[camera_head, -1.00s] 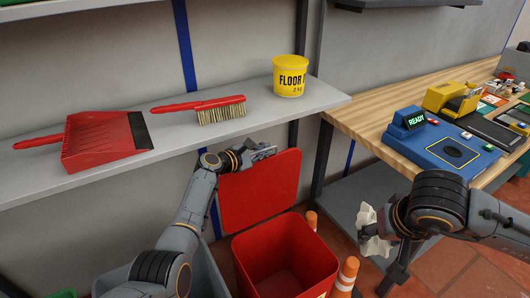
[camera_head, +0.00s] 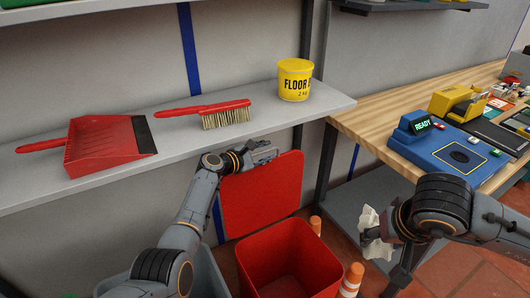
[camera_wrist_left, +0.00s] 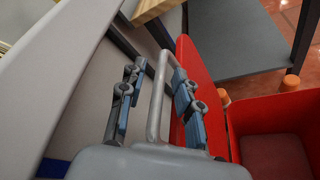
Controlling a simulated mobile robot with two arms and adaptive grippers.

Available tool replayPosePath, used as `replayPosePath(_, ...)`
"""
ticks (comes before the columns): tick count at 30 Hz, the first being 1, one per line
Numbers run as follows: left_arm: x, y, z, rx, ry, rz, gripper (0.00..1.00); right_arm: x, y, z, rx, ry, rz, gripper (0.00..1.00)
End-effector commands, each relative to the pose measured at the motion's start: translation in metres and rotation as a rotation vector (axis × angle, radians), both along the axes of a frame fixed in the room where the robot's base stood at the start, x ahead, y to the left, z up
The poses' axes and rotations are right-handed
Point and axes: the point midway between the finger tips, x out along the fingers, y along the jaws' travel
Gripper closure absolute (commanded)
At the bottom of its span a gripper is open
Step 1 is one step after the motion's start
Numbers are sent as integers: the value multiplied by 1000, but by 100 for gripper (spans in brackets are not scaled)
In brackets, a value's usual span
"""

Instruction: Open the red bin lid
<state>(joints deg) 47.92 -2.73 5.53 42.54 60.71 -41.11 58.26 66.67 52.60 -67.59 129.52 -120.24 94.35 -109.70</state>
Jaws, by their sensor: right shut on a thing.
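The red bin (camera_head: 290,262) stands on the floor, its top open, with the inside showing. Its red lid (camera_head: 262,200) stands upright behind the opening. My left gripper (camera_head: 264,153) is at the lid's top edge. In the left wrist view my left gripper (camera_wrist_left: 158,98) has its fingers apart, a grey bar between them. The lid (camera_wrist_left: 196,60) shows just beyond the right finger; whether they touch I cannot tell. My right gripper (camera_head: 378,240) is shut on a crumpled white thing (camera_head: 370,222), right of the bin.
A grey shelf (camera_head: 190,140) above holds a red dustpan (camera_head: 100,145), a brush (camera_head: 225,115) and a yellow bucket (camera_head: 295,85). A wooden bench (camera_head: 370,125) with a blue device (camera_head: 450,152) stands right.

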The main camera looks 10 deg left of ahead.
Motion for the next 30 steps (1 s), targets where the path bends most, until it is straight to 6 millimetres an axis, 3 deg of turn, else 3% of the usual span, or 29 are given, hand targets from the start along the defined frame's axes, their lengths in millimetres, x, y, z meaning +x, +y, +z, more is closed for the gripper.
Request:
replayPosePath(11, -10, 9, 2, 2, -1, 1, 66, 0, 0, 0, 0, 0, 0, 70)
replayPosePath(30, -80, 60, 26, 1, -1, 1, 66, 0, 0, 0, 0, 0, 0, 70)
